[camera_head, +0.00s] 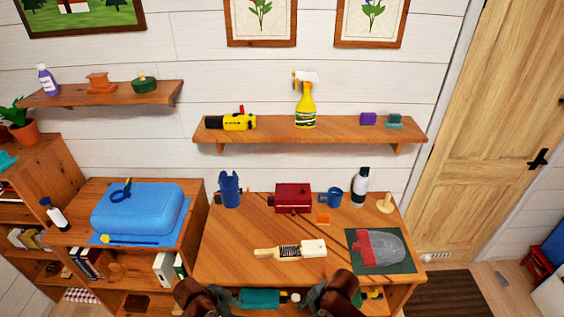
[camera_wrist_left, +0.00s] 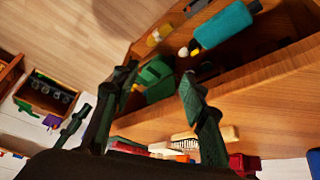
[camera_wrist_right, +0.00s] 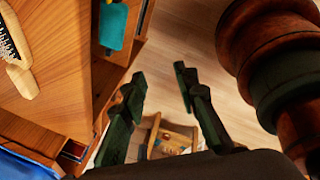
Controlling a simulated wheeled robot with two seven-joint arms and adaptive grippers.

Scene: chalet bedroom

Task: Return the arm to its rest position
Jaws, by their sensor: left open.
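The desktop holds a hairbrush (camera_head: 290,251), a dark red box (camera_head: 292,197), a blue mug (camera_head: 330,197) and a red-and-grey item on a green mat (camera_head: 408,264). A teal bottle (camera_head: 260,298) lies on the shelf below. A blue case (camera_head: 138,210) stands left. Floor at right is mostly open.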

